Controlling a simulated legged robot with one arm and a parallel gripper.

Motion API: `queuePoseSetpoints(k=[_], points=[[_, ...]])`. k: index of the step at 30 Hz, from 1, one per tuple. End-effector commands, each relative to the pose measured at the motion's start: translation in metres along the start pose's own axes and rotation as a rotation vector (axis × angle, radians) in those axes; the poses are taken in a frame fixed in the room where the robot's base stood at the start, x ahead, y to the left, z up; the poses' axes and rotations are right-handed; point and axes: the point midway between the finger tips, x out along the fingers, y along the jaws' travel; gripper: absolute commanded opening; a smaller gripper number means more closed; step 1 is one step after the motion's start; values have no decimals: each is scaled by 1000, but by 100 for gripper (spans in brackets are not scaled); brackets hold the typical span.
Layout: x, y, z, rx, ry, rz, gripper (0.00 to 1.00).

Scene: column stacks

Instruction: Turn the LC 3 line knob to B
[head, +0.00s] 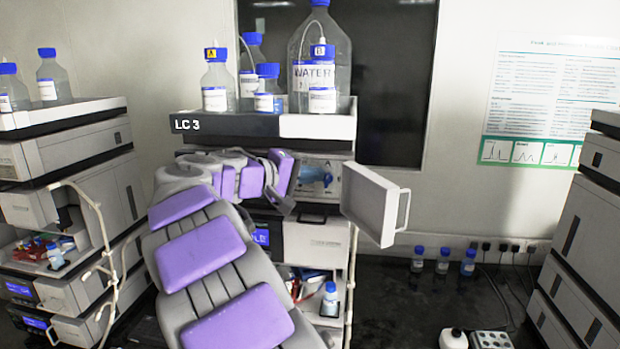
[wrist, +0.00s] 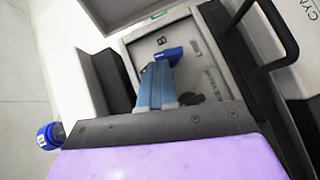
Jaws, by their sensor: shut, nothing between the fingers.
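The LC 3 stack (head: 182,124) stands in the middle of the head view, with its white door (head: 372,203) swung open to the right. In the wrist view a dark blue knob (wrist: 172,54) sits on the grey panel (wrist: 203,55) inside the open compartment. A letter B (wrist: 161,41) is printed beside the knob; other markings are too blurred to read. My gripper (wrist: 158,70) is shut, with its blue-grey fingers close against the knob. I cannot tell whether they touch. In the head view my arm hides part of the compartment.
Bottles, including a large WATER bottle (head: 320,50), stand on top of the stack. Other stacks stand left (head: 75,190) and right (head: 580,240).

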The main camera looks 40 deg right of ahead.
Motion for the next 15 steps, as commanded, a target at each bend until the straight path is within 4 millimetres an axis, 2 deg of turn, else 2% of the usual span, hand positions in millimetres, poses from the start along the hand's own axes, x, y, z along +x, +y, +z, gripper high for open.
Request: queuePoseSetpoints(k=[7, 15], points=[[3, 9, 3, 173, 2, -167, 0], [5, 10, 4, 245, -1, -246, 0]])
